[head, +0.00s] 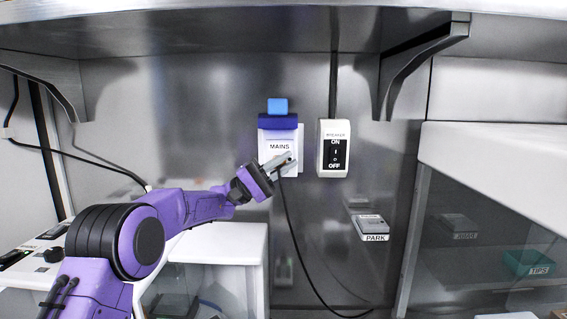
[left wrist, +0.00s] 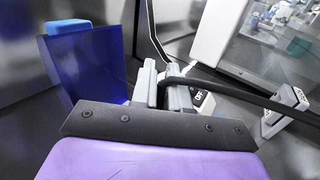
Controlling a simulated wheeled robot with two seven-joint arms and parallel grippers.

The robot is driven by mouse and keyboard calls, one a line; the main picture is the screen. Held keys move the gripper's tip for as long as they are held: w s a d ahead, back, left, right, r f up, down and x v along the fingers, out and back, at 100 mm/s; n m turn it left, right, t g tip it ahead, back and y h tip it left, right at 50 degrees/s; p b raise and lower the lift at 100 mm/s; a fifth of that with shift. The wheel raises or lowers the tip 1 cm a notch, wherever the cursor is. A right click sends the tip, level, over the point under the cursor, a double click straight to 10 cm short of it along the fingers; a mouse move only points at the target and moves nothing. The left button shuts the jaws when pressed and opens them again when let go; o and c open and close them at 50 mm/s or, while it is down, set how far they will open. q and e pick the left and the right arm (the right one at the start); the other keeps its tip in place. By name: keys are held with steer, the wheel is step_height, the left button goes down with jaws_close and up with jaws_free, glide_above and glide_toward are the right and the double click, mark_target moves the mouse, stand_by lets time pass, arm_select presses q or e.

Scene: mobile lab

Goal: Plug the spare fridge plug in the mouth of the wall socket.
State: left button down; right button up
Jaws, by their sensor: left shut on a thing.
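The wall socket (head: 279,137) is a white box marked MAINS on the steel back wall. Its dark blue flap (head: 278,121) with a lighter blue tab is at the top; the flap also shows large at the left of the left wrist view (left wrist: 88,68). My left gripper (head: 284,162) is in front of the socket's lower part, shut on the spare fridge plug. The plug is mostly hidden by the fingers (left wrist: 167,88). Its black cord (head: 291,225) hangs down from the fingers. Whether the plug touches the socket mouth cannot be told. My right gripper is not in view.
A breaker box (head: 333,149) with an ON/OFF switch is close right of the socket. A PARK holder (head: 371,226) is lower right. A shelf with brackets (head: 422,50) overhangs above. A white-topped cabinet (head: 490,170) fills the right side.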

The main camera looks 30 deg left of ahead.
arm_select(q)
steer(key=shift+w+a+p, duration=0.2)
steer(key=shift+w+p, duration=0.3)
steer(key=c, duration=1.1)
jaws_free()
steer(key=shift+o, duration=0.2)
steer(key=b+v, duration=0.6)
steer(key=v, duration=0.4)
steer(key=shift+a+f, duration=0.2)
steer(key=shift+s, duration=0.1)
